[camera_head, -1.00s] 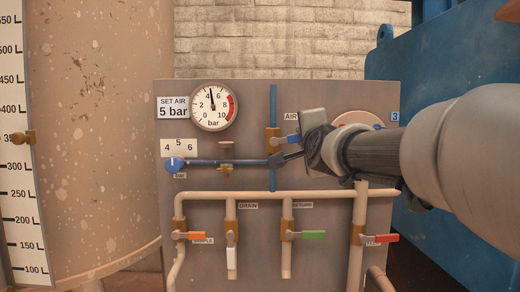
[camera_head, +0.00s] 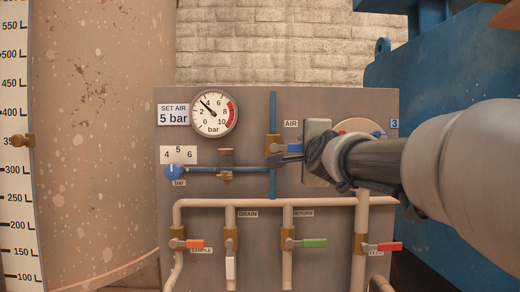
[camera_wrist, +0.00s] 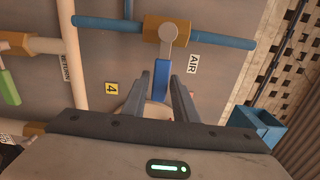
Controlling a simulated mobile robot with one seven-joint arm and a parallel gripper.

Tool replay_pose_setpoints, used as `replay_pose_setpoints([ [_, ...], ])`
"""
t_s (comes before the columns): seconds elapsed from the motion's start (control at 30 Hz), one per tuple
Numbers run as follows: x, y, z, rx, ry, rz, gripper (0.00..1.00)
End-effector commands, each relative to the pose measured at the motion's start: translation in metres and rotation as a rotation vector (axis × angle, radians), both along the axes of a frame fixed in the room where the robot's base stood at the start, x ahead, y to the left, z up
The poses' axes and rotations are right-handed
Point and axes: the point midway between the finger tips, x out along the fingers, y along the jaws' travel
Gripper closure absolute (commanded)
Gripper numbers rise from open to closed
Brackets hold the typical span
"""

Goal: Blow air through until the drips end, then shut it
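The air valve (camera_head: 272,143) sits on the vertical blue pipe beside the AIR label. In the wrist view its blue lever (camera_wrist: 161,80) lies crosswise to the blue pipe (camera_wrist: 222,41). My gripper (camera_wrist: 154,88) is open, with one finger on each side of the lever. In the head view my gripper (camera_head: 283,154) reaches in from the right and hides most of the lever. The pressure gauge (camera_head: 214,114) reads about 3 bar. The blue regulator knob (camera_head: 174,172) sits below the 4-5-6 scale. No dripping outlet is in view.
Orange (camera_head: 195,243), white (camera_head: 230,268), green (camera_head: 314,243) and red (camera_head: 389,246) levers line the lower pipes. A SET AIR 5 bar sign (camera_head: 173,114) is beside the gauge. The large tank (camera_head: 100,150) is left; blue machinery (camera_head: 450,70) is right.

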Motion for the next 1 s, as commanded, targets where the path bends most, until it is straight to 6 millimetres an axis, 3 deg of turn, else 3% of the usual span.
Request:
replay_pose_setpoints([
  [0.33, -0.001, 0.000, -0.001, -0.004, 0.002, 0.001, 0.64],
  [0.47, -0.010, 0.000, 0.000, -0.003, 0.001, 0.001, 0.64],
  [0.57, -0.027, 0.000, 0.001, -0.005, 0.000, 0.000, 0.64],
  [1.0, -0.132, 0.000, 0.002, -0.003, -0.002, 0.000, 0.64],
])
